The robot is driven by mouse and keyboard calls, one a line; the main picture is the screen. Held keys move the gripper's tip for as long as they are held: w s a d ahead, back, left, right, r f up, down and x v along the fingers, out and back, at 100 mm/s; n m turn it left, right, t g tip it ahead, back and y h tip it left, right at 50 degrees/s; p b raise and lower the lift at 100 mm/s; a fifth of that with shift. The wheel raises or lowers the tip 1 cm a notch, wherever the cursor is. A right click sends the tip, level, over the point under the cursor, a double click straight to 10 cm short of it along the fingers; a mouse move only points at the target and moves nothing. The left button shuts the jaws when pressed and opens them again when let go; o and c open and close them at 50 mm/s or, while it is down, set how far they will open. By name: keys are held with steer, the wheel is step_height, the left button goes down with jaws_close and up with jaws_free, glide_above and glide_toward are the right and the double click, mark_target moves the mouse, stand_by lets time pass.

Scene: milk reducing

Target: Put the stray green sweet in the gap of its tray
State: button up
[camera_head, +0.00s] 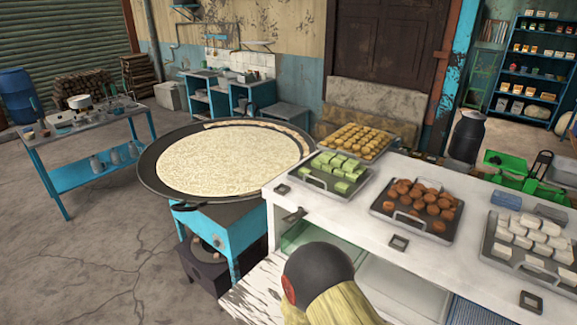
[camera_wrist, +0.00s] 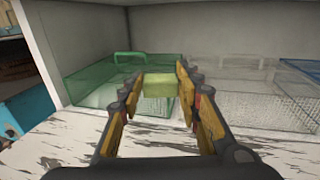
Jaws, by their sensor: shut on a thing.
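In the wrist view my gripper (camera_wrist: 158,86) is shut on a pale green block-shaped sweet (camera_wrist: 158,84), held between its fingertips. The sweet is over or just in front of a green mesh box (camera_wrist: 95,82) inside a white shelf space; I cannot tell whether it touches anything below. In the head view the tray of green sweets (camera_head: 322,184) stands at the left end of the white counter, with several green cubes on it. My arm shows at the bottom; my gripper is hidden there.
The counter (camera_head: 340,215) overhangs the shelf. Trays of brown balls (camera_head: 421,208), white blocks (camera_head: 528,242) and yellow sweets (camera_head: 355,140) stand on it. A wide round pan (camera_head: 230,165) is at the left. A clear mesh box (camera_wrist: 240,95) is right of the green one.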

steer(key=shift+m+g+h, duration=0.3)
steer(key=shift+m+h, duration=0.2)
steer(key=shift+h, duration=0.2)
steer(key=d, duration=0.4)
steer(key=shift+w+d, duration=0.1)
steer(key=shift+d, duration=0.15)
